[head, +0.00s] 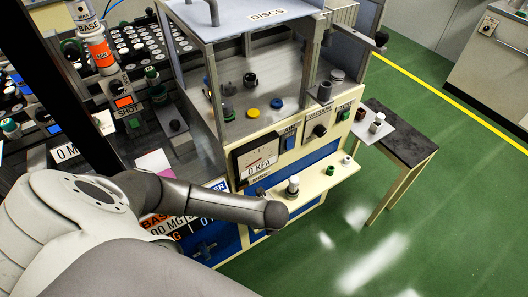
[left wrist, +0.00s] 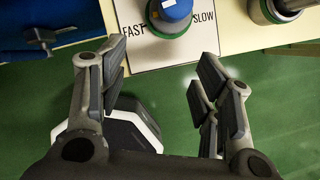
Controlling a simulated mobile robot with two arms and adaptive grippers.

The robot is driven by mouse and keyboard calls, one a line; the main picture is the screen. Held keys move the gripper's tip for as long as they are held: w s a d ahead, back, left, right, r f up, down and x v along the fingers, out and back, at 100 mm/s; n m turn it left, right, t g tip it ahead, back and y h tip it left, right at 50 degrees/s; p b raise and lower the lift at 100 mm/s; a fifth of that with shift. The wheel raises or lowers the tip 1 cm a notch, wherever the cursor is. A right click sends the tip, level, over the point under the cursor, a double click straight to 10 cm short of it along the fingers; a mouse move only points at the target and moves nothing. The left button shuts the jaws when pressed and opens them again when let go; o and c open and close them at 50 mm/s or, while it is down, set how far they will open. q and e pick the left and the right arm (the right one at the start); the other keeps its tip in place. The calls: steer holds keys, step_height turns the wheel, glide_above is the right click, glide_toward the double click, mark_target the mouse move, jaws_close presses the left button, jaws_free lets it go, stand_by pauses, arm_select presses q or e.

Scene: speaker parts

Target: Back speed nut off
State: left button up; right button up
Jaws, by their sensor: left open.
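In the left wrist view a blue-capped knob (left wrist: 172,10) stands at the top edge, with a green ring (left wrist: 172,30) around its base. It sits on a white plate (left wrist: 150,52) lettered FAST and SLOW; I cannot tell which part is the speed nut. My left gripper (left wrist: 162,72) is open and empty, its fingers apart below the plate, one toward each side of the knob and not touching it. In the head view my left arm crosses the front of the machine, and its gripper is not distinguishable there. My right gripper is in neither view.
In the left wrist view a dark T-shaped handle (left wrist: 42,38) is at upper left and another round fitting (left wrist: 277,10) at upper right. The head view shows a cream ledge (head: 320,184) with small fittings, a gauge reading 0 KPA (head: 262,160) and a side table (head: 408,140).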

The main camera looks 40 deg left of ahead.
arm_select(q)
steer(key=w+a, duration=0.3)
steer(key=shift+w+a, duration=0.3)
steer(key=shift+w, duration=0.05)
steer(key=shift+w+a+f, duration=0.1)
steer(key=shift+f, duration=0.45)
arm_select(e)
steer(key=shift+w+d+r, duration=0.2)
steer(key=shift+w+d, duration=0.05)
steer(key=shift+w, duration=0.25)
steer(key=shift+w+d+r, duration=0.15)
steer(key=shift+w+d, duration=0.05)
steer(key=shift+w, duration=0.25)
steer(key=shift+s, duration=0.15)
arm_select(q)
steer(key=c, duration=1.1)
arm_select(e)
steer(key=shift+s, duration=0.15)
arm_select(q)
steer(key=shift+p, duration=0.35)
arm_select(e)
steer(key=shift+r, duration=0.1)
